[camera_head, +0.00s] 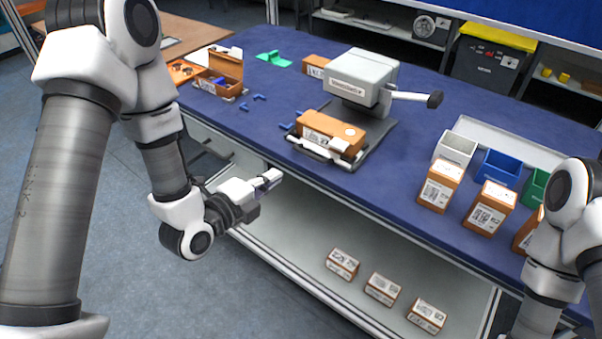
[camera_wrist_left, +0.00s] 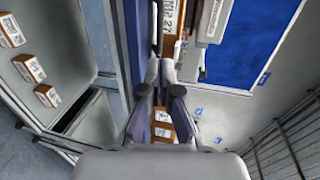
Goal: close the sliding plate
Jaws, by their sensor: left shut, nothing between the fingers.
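The grey press-like machine (camera_head: 361,82) stands on the blue table, with a lever at its right side. In front of it, near the table's front edge, is the sliding plate (camera_head: 318,154), a pale metal plate with a front handle. An orange-brown box (camera_head: 331,131) with a white label lies on the plate, outside the machine's head. My left gripper (camera_head: 274,178) is shut and empty, just off the table's front edge, left of and below the plate, apart from it. The left wrist view shows its closed fingers (camera_wrist_left: 160,70) beside the table edge. My right gripper is out of view.
Labelled boxes (camera_head: 440,187) and small bins (camera_head: 500,167) stand at the table's right. An open brown box (camera_head: 220,73) and several small blue pieces (camera_head: 259,97) lie at the left. Several boxes (camera_head: 342,264) sit on the lower shelf. A small box (camera_head: 316,66) is behind.

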